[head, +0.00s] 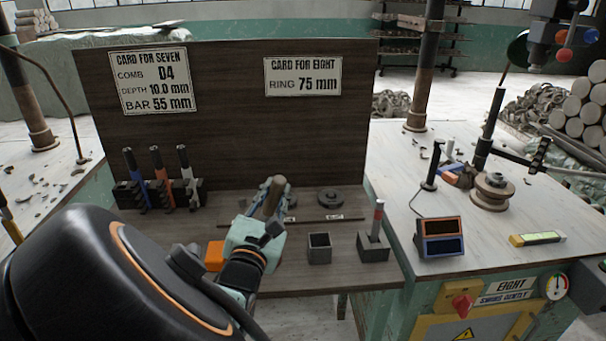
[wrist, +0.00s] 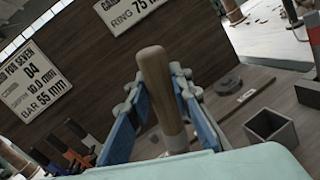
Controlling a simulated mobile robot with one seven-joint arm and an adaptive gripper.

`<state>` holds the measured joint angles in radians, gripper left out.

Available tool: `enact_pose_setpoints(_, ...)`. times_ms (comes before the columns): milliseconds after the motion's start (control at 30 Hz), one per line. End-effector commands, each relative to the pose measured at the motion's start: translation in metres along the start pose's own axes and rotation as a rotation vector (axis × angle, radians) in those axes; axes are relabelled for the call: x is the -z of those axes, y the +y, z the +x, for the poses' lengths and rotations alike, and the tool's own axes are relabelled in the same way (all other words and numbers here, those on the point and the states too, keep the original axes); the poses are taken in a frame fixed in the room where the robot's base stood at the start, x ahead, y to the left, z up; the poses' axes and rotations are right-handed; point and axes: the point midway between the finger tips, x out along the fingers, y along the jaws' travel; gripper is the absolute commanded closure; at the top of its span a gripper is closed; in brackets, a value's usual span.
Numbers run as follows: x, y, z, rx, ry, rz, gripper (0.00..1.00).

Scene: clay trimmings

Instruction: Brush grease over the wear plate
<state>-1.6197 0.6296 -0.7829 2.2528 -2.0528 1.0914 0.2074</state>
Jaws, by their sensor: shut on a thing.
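My gripper (head: 268,192) is shut on a wooden-handled tool (head: 275,197), above the front bench. In the wrist view, the tool's round handle (wrist: 153,75) stands up between the blue finger pads of my gripper (wrist: 158,120). The tool's lower end is hidden by my gripper, so I cannot tell whether it has bristles. A dark, open square cup (head: 319,249) stands right of my gripper; it also shows in the wrist view (wrist: 271,132). I cannot pick out the wear plate or any grease for sure.
A dark round disc (head: 331,196) lies behind a labelled strip (head: 320,219). A block holds a red-topped tool (head: 377,217). Blue, orange and white-handled tools stand in a rack (head: 160,196) at left. An orange block (head: 214,255) sits beside my wrist. A tall board (head: 230,120) closes the back.

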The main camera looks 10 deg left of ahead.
Motion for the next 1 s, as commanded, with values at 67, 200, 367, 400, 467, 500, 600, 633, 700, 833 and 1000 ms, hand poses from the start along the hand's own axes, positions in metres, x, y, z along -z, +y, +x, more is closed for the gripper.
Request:
enact_pose_setpoints(67, 0.007, -0.003, -0.001, 0.0, 0.0, -0.001, 1.0)
enact_pose_setpoints(200, 0.02, -0.007, -0.002, 0.0, -0.001, -0.001, 1.0)
enact_pose_setpoints(367, 0.037, -0.013, -0.004, 0.0, 0.0, 0.0, 1.0)
enact_pose_setpoints(400, 0.041, -0.014, -0.004, 0.0, 0.0, 0.0, 1.0)
enact_pose_setpoints(467, 0.046, -0.016, -0.005, 0.0, -0.001, 0.0, 1.0)
enact_pose_setpoints(500, 0.049, -0.017, -0.005, 0.0, -0.001, 0.0, 1.0)
enact_pose_setpoints(600, 0.053, -0.019, -0.005, 0.0, 0.0, 0.0, 1.0)
enact_pose_setpoints(633, 0.053, -0.019, -0.005, 0.0, 0.0, 0.0, 1.0)
enact_pose_setpoints(700, 0.054, -0.019, -0.005, 0.001, 0.0, 0.0, 1.0)
enact_pose_setpoints(833, 0.053, -0.019, -0.005, 0.001, 0.0, 0.0, 1.0)
enact_pose_setpoints(1000, 0.052, -0.019, -0.005, 0.001, 0.0, 0.0, 1.0)
